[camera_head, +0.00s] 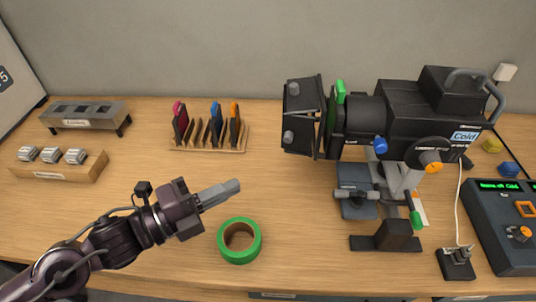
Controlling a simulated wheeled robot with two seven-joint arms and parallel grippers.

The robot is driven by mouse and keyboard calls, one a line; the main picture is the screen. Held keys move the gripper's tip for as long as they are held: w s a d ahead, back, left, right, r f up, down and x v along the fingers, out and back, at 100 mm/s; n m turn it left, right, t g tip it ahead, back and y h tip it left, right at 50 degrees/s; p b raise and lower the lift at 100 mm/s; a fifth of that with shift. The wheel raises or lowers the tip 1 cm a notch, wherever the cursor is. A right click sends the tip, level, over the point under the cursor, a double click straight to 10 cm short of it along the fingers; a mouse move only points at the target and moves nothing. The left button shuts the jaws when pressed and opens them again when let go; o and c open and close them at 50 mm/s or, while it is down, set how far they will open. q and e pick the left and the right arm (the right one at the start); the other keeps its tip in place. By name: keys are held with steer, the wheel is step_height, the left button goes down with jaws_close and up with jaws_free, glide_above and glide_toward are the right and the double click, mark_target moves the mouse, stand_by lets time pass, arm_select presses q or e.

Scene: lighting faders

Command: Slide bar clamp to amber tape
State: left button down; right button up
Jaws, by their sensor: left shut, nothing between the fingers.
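A black stage light (405,105) stands on a grey stand at the right of the table. Low on the stand, a short grey horizontal bar (368,195) with a clamp-like fitting shows, and a green handle (415,218) hangs at its right. I cannot tell which part is the bar clamp. No amber tape can be made out clearly; a roll of green tape (256,250) lies on the table. My left gripper (232,188) is shut and empty, above the table behind the tape roll, left of the stand and apart from it. My right gripper is not in view.
A wooden rack (240,150) with coloured-handled tools stands behind the gripper. A wooden block with metal pieces (90,175) and a grey slotted block (75,117) are at the left. A control console (500,220) and a small corded box (457,262) are at the right.

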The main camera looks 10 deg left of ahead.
arm_select(q)
steer(key=p+x, duration=0.1)
steer(key=x, duration=0.2)
steer(key=w+p+x, duration=0.1)
steer(key=x, duration=0.3)
steer(key=a+p+x, duration=0.1)
steer(key=p+x, duration=0.1)
steer(key=x, duration=0.2)
steer(key=shift+w+a+r, duration=0.15)
steer(key=shift+w+r, duration=0.05)
steer(key=shift+w, duration=0.05)
steer(key=shift+w+f, duration=0.2)
steer(key=shift+w, duration=0.3)
